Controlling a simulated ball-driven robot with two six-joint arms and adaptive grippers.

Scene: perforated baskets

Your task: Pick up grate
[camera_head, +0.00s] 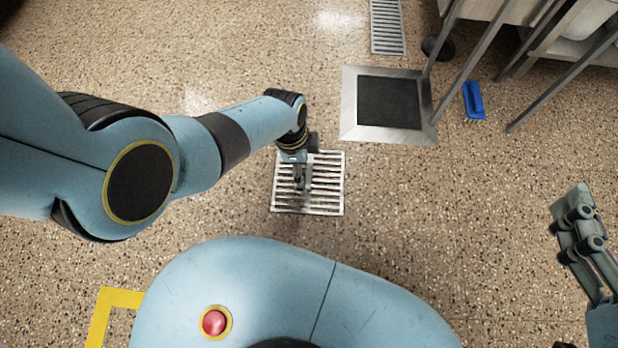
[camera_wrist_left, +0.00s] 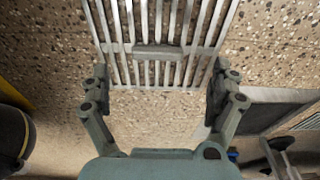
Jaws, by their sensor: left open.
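A pale metal slatted grate (camera_head: 333,183) lies on the speckled floor, below the middle of the head view. My left gripper (camera_head: 302,186) is over it and hides part of its middle. In the left wrist view the grate (camera_wrist_left: 196,68) fills the top middle, with a short crossbar (camera_wrist_left: 158,52) on its slats. The fingers of my left gripper (camera_wrist_left: 160,90) are spread wide, with nothing between them. I cannot tell how high they are above the grate. My right gripper (camera_head: 577,218) is at the right edge of the head view, away from the grate; its opening is unclear.
A dark square panel in a metal frame (camera_head: 351,125) lies beyond the grate, to its right. A long floor grating (camera_head: 387,27) is at the top. A blue object (camera_head: 473,100) lies near metal table legs (camera_head: 470,62). Floor left and right of the grate is clear.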

